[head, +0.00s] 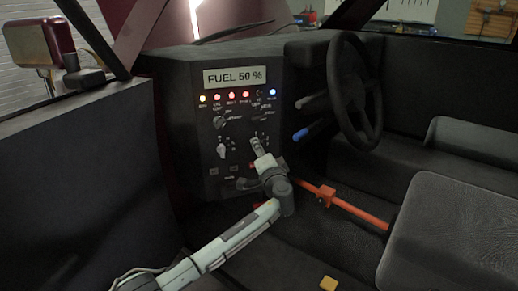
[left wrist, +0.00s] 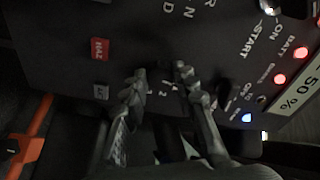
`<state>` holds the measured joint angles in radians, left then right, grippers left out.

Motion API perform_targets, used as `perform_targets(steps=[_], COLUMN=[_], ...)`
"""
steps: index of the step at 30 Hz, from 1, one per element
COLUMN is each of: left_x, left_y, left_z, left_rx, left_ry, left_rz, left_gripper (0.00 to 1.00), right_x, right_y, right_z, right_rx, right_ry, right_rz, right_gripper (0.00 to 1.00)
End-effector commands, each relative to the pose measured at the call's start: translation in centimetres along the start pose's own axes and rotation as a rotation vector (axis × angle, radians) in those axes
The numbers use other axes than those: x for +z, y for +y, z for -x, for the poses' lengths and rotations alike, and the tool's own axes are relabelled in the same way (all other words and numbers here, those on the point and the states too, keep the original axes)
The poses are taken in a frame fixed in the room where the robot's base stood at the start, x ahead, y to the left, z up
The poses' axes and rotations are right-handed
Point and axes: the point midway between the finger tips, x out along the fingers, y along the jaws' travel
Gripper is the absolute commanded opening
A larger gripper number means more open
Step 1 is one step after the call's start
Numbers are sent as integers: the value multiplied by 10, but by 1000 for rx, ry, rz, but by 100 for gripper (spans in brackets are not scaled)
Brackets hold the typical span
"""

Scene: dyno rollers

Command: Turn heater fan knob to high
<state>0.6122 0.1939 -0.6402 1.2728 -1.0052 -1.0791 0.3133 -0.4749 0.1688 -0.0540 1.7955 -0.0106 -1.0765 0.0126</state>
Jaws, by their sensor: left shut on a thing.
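The black dashboard panel (head: 200,165) faces me in the head view, with several knobs, lights and labels. My left gripper (head: 258,145) reaches up from below to a control on the panel's lower right. In the left wrist view its two fingers (left wrist: 159,78) sit on either side of a dark knob, with small white numbers by the fingertips. The gripper is shut on this knob, which is mostly hidden and too dark to show its pointer. I take it for the heater fan knob; its label is not readable. My right gripper is not in view.
Another knob (head: 221,151) is left of my gripper, and one (head: 219,122) is above that. A red button (left wrist: 99,49) is near my fingers in the wrist view. The steering wheel (head: 355,95) and an orange lever (head: 340,203) are to the right.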

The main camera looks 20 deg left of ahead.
Motion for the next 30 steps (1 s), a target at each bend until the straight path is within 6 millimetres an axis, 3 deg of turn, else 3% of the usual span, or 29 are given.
perform_targets(steps=[2, 12, 30], left_x=[0, -1, -3], left_y=[-2, -2, -2], left_z=[0, 0, 0], left_rx=[4, 23, 55], left_ry=[-4, -16, -37], left_rz=[-59, -374, -943], left_gripper=[0, 0, 0], right_x=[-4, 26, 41], right_y=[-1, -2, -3], right_z=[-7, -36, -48], right_rx=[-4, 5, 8], right_ry=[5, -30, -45], right_rz=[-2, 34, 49], right_gripper=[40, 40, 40])
